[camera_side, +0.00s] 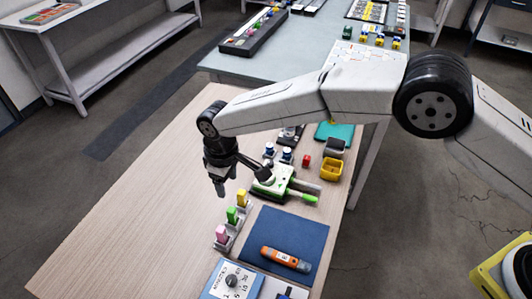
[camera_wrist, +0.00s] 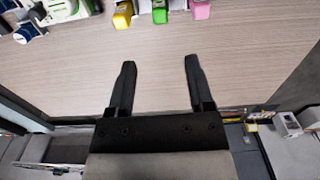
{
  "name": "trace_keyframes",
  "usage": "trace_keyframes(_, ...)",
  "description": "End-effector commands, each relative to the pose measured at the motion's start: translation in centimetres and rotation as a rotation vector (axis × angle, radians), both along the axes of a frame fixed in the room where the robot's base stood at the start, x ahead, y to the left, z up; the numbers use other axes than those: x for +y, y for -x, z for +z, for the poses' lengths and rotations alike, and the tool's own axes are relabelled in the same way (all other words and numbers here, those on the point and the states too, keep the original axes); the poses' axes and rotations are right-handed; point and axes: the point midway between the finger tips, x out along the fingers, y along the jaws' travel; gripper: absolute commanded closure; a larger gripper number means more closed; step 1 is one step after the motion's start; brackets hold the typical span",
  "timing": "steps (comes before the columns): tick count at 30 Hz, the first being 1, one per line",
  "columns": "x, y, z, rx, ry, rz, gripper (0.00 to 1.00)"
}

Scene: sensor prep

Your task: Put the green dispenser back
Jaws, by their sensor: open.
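A small green dispenser (camera_side: 232,216) stands upright in a pale holder between a yellow dispenser (camera_side: 242,198) and a pink dispenser (camera_side: 222,234). In the wrist view the green dispenser (camera_wrist: 159,13) is at the top edge, partly cut off, between the yellow one (camera_wrist: 122,16) and the pink one (camera_wrist: 201,9). My gripper (camera_side: 221,188) points down over the wooden table, to the left of the row. In the wrist view its two fingers (camera_wrist: 159,64) are apart, with only bare table between them. It touches no dispenser that I can see.
A green-and-white device (camera_side: 283,184) lies behind the row. A blue mat (camera_side: 290,235) bears an orange tool (camera_side: 286,259); a dial meter (camera_side: 233,281) is at the front. The table's left side (camera_side: 150,195) is clear.

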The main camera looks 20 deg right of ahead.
Motion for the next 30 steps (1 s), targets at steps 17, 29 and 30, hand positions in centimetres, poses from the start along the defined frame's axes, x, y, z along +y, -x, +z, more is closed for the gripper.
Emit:
trace_keyframes(17,-7.2,-1.4,3.2,-0.031,-0.023,-0.132,0.33)
trace_keyframes(29,-20.0,0.9,7.3,-0.091,-0.056,-0.358,0.33)
trace_keyframes(30,-21.3,1.5,7.6,-0.096,-0.058,-0.38,0.33)
